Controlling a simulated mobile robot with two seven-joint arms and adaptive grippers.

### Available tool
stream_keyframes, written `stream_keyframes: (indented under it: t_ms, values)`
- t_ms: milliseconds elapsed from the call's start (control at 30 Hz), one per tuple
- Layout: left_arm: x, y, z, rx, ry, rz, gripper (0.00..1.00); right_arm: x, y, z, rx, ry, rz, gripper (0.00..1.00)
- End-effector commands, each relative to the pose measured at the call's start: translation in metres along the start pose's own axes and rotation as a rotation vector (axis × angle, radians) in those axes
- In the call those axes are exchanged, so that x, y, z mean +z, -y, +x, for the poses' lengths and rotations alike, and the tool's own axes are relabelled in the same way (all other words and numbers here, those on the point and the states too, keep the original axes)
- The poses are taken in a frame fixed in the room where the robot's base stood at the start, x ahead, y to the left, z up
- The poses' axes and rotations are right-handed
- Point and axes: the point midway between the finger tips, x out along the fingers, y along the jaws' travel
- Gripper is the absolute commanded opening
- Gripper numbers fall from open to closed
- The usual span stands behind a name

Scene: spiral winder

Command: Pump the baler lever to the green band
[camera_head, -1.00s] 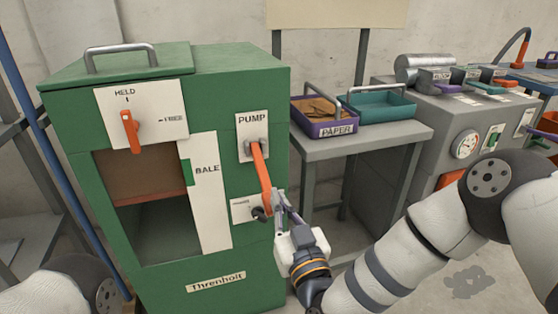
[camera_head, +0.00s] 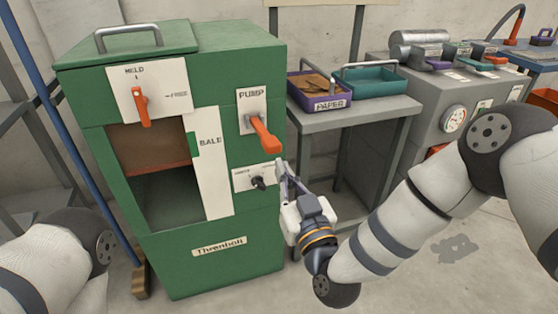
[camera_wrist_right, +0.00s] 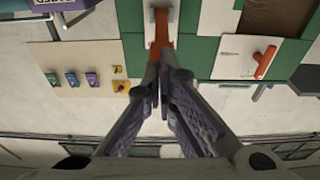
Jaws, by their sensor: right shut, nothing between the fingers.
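The baler (camera_head: 215,275) is a green cabinet at left in the head view. Its orange pump lever (camera_head: 264,137) sticks out and down from the white PUMP plate (camera_head: 252,98). The BALE strip (camera_head: 211,175) is white, with a green patch (camera_head: 193,145) at its left edge. My right gripper (camera_head: 281,168) is shut and empty, just below the lever's free end. In the right wrist view the lever (camera_wrist_right: 161,32) lies straight ahead of the closed fingertips (camera_wrist_right: 160,68); I cannot tell whether they touch. My left gripper is out of view.
An orange HELD/FREE handle (camera_head: 140,105) is on the baler's upper front. A black knob (camera_head: 258,183) sits below the lever, close to my right gripper. A grey table (camera_head: 355,115) with a purple PAPER tray (camera_head: 327,104) and a teal tray (camera_head: 372,88) stands to the right.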

Motion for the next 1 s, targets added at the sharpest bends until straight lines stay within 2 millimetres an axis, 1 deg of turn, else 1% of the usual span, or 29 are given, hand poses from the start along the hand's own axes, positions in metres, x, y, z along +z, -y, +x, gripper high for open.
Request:
stream_keyframes:
  t_ms: [33,100,200,333,500,1000]
  values:
    - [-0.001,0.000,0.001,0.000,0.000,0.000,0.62,0.005,-0.001,-0.013,0.001,0.006,0.001,0.00]
    - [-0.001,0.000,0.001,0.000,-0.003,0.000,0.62,0.006,-0.001,-0.029,0.002,0.004,0.001,0.00]
    - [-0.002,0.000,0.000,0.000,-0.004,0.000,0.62,0.007,0.000,-0.048,0.002,0.002,0.002,0.00]
    - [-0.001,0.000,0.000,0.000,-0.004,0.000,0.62,0.008,-0.001,-0.065,0.002,-0.001,0.001,0.00]
    - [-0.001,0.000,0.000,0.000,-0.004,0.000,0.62,0.007,-0.001,-0.072,0.003,-0.004,0.001,0.00]
    - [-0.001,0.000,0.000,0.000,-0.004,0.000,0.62,0.007,-0.001,-0.071,0.003,-0.006,0.001,0.00]
